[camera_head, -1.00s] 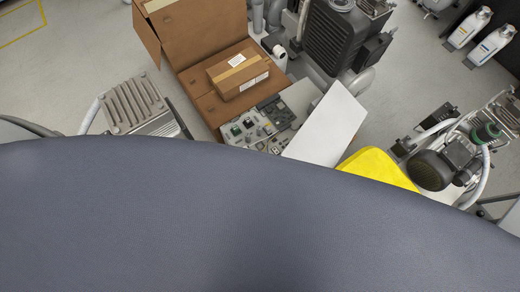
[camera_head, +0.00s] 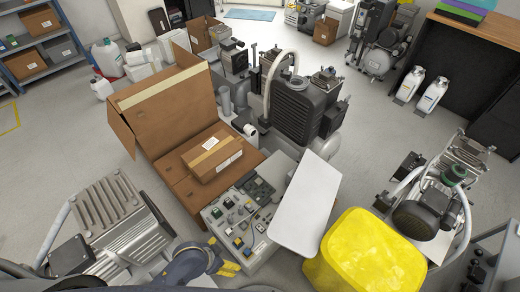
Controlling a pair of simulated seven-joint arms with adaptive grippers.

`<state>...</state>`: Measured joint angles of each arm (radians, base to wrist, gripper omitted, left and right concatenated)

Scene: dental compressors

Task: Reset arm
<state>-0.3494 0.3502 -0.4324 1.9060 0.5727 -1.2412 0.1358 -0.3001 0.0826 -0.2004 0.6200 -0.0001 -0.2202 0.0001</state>
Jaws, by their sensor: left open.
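My left gripper (camera_head: 229,262) shows at the bottom, left of the middle, at the end of a dark blue-grey arm. Its yellow fingertips are open, and I see nothing held between them. It is in front of the grey control panel (camera_head: 243,216) with switches and knobs, and right of a ribbed metal compressor (camera_head: 108,208). I cannot tell whether it touches either. My right gripper is not in view.
An open cardboard box (camera_head: 172,108) with a smaller taped box (camera_head: 212,154) stands behind the panel. A white board (camera_head: 306,202) leans beside it. A yellow bin (camera_head: 370,252) and another compressor (camera_head: 425,212) stand at right. Bare floor (camera_head: 375,130) lies behind.

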